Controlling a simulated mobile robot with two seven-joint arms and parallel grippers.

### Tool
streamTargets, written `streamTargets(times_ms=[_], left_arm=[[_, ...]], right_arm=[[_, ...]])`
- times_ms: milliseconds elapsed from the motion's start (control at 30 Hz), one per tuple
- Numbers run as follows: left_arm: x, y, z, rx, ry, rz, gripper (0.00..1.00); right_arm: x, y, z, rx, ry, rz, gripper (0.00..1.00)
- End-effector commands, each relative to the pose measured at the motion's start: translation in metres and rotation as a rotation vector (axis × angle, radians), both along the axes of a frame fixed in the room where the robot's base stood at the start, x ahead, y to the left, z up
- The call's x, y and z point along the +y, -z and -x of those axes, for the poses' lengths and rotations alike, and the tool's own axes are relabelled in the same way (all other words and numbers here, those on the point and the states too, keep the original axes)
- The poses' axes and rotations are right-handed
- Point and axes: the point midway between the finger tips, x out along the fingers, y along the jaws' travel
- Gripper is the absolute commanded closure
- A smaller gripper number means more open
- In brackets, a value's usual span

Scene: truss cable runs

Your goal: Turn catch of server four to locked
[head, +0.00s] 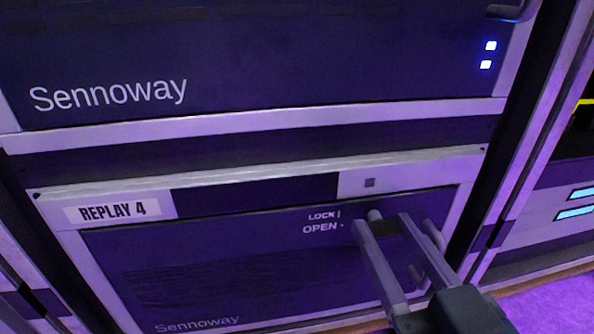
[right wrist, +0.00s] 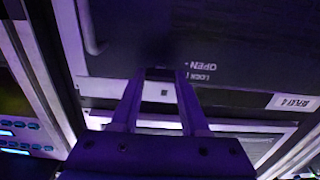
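Server four is the lower unit, with a "REPLAY 4" label (head: 112,210) on its frame. Its dark front carries the printed words LOCK (head: 322,216) and OPEN (head: 322,229); in the right wrist view these appear upside down. My right gripper (head: 384,222) is at the server front, just right of these words, with its fingers apart. A small rounded grey piece (head: 374,215), likely part of the catch, shows between the fingertips. The catch's setting is hidden by the fingers. In the right wrist view the gripper (right wrist: 167,73) points at a dark, unclear area. My left gripper is not in view.
A grey handle (head: 433,235) stands out just right of my right gripper. Another Sennoway server (head: 260,60) sits above. A rack upright (head: 520,150) runs along the right, with a neighbouring rack with blue lights (head: 578,203) beyond it.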

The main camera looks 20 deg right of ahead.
Motion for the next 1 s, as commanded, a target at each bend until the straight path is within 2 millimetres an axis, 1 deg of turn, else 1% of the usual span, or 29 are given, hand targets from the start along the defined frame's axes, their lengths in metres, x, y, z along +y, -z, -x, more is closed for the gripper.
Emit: streamTargets(times_ms=[33, 67, 333, 733, 867, 1000], left_arm=[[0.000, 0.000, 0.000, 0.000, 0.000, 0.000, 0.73], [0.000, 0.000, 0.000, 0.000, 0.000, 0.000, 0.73], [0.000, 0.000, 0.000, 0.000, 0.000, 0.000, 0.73], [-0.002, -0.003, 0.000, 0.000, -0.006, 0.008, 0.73], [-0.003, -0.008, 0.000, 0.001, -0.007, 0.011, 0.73], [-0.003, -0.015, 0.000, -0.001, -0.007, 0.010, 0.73]], right_arm=[[0.000, 0.000, 0.000, 0.000, 0.000, 0.000, 0.66], [0.000, 0.000, 0.000, 0.000, 0.000, 0.000, 0.69], [0.000, 0.000, 0.000, 0.001, 0.000, 0.000, 0.99], [0.000, 0.000, 0.000, -0.006, 0.001, -0.034, 1.00], [0.000, -0.001, 0.000, -0.020, 0.000, -0.091, 1.00], [0.000, -0.002, 0.000, -0.042, 0.000, -0.188, 1.00]])
